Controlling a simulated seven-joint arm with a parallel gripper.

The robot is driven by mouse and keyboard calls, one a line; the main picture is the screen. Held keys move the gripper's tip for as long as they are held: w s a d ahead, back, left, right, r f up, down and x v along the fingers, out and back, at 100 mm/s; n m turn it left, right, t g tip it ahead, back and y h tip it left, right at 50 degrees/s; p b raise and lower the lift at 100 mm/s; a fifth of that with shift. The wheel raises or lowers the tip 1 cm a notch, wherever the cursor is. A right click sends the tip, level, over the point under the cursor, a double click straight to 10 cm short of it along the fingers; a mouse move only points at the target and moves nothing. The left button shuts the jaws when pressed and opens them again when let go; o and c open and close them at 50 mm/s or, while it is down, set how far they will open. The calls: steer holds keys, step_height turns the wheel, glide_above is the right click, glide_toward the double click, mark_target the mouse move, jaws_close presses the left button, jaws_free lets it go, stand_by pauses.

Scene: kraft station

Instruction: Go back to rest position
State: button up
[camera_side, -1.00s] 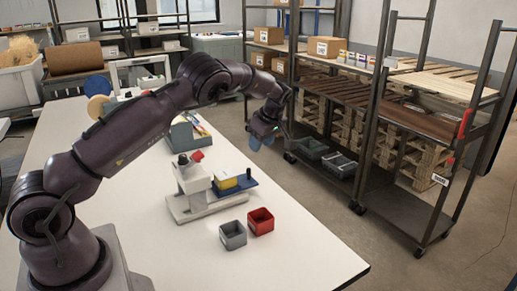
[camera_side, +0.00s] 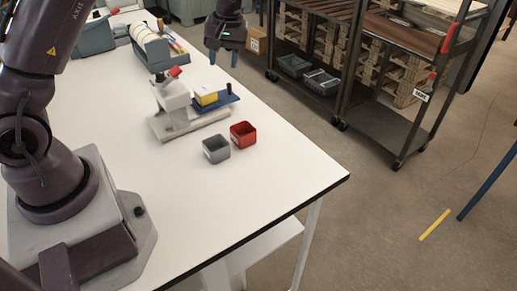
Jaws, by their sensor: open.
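My gripper (camera_side: 222,59) is at the top middle of the side view, pointing down. Its two blue-grey fingertips are apart with nothing between them. It is in the air and appears just past the far right edge of the white table (camera_side: 270,200), touching nothing. My arm's base and lower links stand at the left. The middle of my arm is out of the frame.
A grey bin (camera_side: 216,149) and a red bin (camera_side: 243,134) stand on the table. Behind them is a pale fixture (camera_side: 175,110) with a yellow block (camera_side: 206,96) on a blue part. A dark shelf rack (camera_side: 385,130) stands beyond open floor.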

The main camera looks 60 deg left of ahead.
steer(key=s+d+r+m+t+h, duration=0.1)
steer(key=s+d+r+m+t, duration=0.2)
steer(key=s, duration=0.8)
steer(key=s+d+r+m+t+h, duration=0.1)
steer(key=s+d+r+m+t, duration=0.2)
steer(key=s+d+r+m, duration=0.5)
steer(key=s+d+r, duration=0.2)
steer(key=d+r, duration=0.1)
steer(key=d, duration=0.3)
steer(key=shift+s+r+t, duration=0.3)
steer(key=shift+s+r, duration=0.1)
